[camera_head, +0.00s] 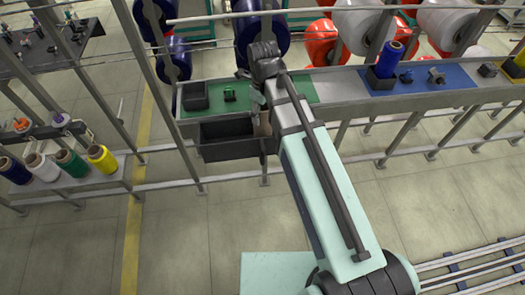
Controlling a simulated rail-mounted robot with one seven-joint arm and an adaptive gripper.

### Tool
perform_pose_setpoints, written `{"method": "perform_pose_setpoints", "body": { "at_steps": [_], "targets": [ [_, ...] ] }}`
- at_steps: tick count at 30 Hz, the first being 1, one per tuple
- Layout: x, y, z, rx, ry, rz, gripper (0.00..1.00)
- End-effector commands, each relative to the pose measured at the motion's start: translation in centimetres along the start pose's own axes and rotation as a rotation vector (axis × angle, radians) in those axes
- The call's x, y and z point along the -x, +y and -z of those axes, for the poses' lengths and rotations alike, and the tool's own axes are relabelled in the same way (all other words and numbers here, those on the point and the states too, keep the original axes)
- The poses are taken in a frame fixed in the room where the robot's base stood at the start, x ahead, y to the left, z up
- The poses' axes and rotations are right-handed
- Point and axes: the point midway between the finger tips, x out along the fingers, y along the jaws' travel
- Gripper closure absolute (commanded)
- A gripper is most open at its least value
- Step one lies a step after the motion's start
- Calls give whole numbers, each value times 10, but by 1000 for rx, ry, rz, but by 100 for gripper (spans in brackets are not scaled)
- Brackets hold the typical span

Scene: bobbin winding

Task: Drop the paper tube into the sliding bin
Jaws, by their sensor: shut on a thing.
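A brownish paper tube (265,124) shows as a short strip beside my arm, over the right part of the dark sliding bin. My gripper (260,104) is shut on the tube, though my arm links hide most of the fingers. The sliding bin (225,153) is a dark grey open box under the front edge of the left end of the workbench. It sticks out to the front, and its visible inside looks dark and empty. I cannot tell whether the tube's lower end is inside the bin or above it.
On the green mat (303,89) stand a dark box (195,96) and a small green device (229,93). To the right, a blue cone (389,59) and small parts stand on a blue mat (443,78). Colored spools fill a rack at left. Large rolls hang behind the bench.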

Motion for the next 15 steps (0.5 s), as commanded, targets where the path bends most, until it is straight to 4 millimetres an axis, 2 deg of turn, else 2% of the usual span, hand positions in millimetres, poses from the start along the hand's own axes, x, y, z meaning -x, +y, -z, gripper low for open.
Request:
{"method": "perform_pose_setpoints", "body": {
  "at_steps": [7, 8, 9, 10, 15],
  "targets": [
    [0, 0, 0, 0, 0, 0, 66],
    [0, 0, 0, 0, 0, 0, 23],
    [0, 0, 0, 0, 0, 0, 9],
    [0, 0, 0, 0, 0, 0, 1],
    [0, 0, 0, 0, 0, 0, 1]
  ]
}}
